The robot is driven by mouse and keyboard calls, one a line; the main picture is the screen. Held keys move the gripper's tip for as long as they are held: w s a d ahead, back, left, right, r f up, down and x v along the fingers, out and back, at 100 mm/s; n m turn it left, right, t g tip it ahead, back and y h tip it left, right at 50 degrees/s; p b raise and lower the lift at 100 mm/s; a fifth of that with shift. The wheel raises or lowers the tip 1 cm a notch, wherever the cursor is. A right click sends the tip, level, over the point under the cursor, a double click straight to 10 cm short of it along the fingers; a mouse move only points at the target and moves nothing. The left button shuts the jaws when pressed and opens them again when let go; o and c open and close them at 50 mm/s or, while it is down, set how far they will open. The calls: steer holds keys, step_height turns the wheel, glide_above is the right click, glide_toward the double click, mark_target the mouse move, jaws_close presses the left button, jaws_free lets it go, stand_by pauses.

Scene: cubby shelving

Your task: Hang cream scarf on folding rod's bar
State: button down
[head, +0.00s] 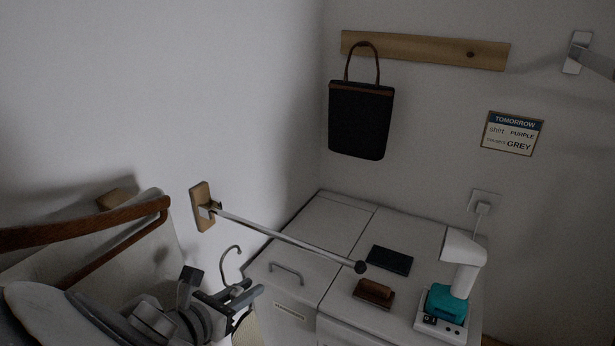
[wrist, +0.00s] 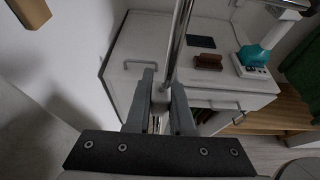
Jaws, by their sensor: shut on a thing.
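The folding rod's bar (head: 290,239) sticks out from a wooden wall plate (head: 201,207) and ends in a dark ball over the white cabinet. My gripper (head: 245,292) is low, left of the cabinet, below the bar and apart from it. It is shut on a metal hook (head: 223,266) that stands up from the jaws with its curved end upward. In the wrist view my gripper (wrist: 160,98) has both fingers close together around something narrow. A pale beige patch shows below the gripper in the head view; I cannot tell whether it is the cream scarf. The scarf is otherwise not clearly visible.
The white cabinet (head: 335,225) holds a dark flat item (head: 389,261), a brown brush-like block (head: 375,291) and a teal-and-white device (head: 450,295). A black bag (head: 361,120) hangs from a wooden wall rail (head: 425,49). A wooden-armed chair-like piece (head: 90,228) is at left.

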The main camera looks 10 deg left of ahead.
steer(key=r+b+x, duration=0.1)
steer(key=b+x, duration=0.2)
steer(key=x, duration=0.8)
steer(key=shift+w+r, duration=0.15)
steer(key=shift+w, duration=0.15)
stand_by(0.5)
steer(key=c, duration=0.7)
jaws_free()
